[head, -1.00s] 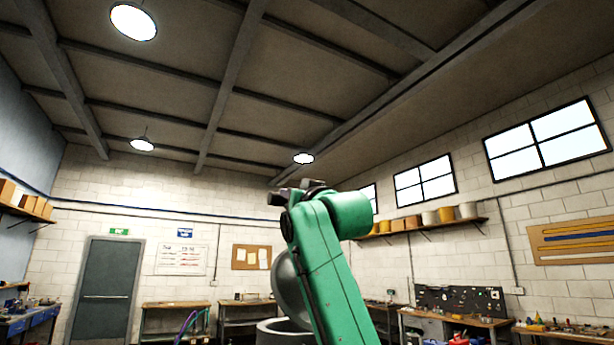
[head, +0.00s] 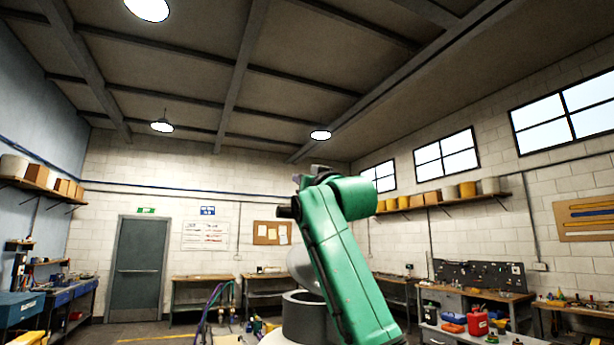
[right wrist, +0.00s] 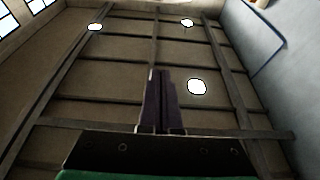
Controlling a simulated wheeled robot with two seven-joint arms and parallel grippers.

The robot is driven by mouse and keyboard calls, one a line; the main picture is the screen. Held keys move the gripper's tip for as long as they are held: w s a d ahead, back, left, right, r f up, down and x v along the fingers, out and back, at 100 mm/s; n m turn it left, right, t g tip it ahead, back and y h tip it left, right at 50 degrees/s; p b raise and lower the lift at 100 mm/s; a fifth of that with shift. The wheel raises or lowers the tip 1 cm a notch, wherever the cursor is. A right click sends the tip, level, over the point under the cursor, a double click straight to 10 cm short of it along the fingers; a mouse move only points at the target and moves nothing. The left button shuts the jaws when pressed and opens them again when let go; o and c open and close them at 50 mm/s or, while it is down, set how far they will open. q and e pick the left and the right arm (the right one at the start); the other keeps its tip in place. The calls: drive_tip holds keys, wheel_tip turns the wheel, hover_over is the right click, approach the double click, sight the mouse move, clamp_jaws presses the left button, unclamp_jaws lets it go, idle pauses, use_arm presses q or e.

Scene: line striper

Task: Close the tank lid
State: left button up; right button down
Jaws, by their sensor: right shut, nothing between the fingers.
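The tank (head: 304,322) is a grey cylinder with a round open top, low in the middle of the head view and partly hidden by my right arm. Its lid (head: 299,262), a pale grey disc, stands raised above the rim, mostly behind the green arm. My right gripper (head: 298,181) is well above the tank and lid, apart from both. In the right wrist view its dark fingers (right wrist: 160,74) are together and empty, pointing at the ceiling. My left gripper does not show.
A bench with a red can (head: 477,321) stands at right, and workbenches line the back wall. A grey door (head: 137,270) is at back left. The air around the raised arm is clear.

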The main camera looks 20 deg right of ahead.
drive_tip(key=s+r+b, duration=0.1)
drive_tip(key=s+b, duration=0.5)
drive_tip(key=s, duration=0.7)
drive_tip(key=shift+a+r+b, duration=0.2)
drive_tip(key=shift+r+b, duration=0.1)
drive_tip(key=shift+b, duration=0.05)
